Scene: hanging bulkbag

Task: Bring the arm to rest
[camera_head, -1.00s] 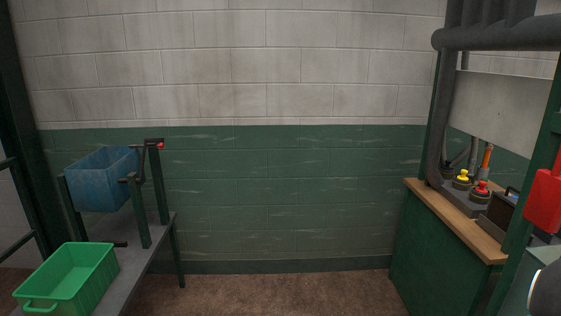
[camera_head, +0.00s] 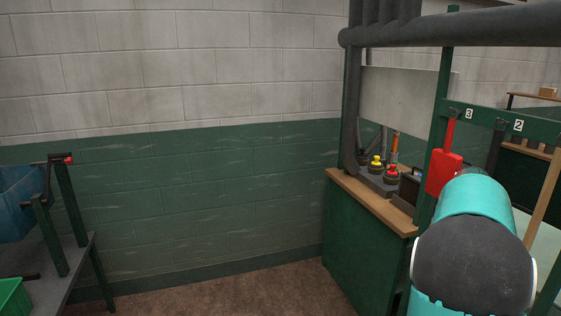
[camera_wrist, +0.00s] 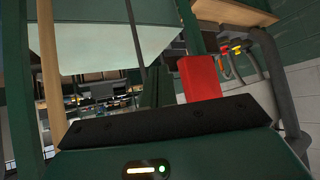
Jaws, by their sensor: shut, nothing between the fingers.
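My arm shows in the head view as a rounded teal and black link at the lower right, in front of the green frame. Its gripper is outside that view. In the wrist view my gripper (camera_wrist: 165,120) shows as a black bar in front of a dark green housing with a small lit indicator. It is shut with nothing held, and its fingertips are not clearly seen.
The red box (camera_head: 442,172) hangs on the green frame (camera_head: 484,115), close beside my arm in the picture. A wooden-topped bench (camera_head: 370,203) carries yellow and red knobs. A blue bin (camera_head: 15,205) and green crate (camera_head: 12,298) stand left. The middle floor is clear.

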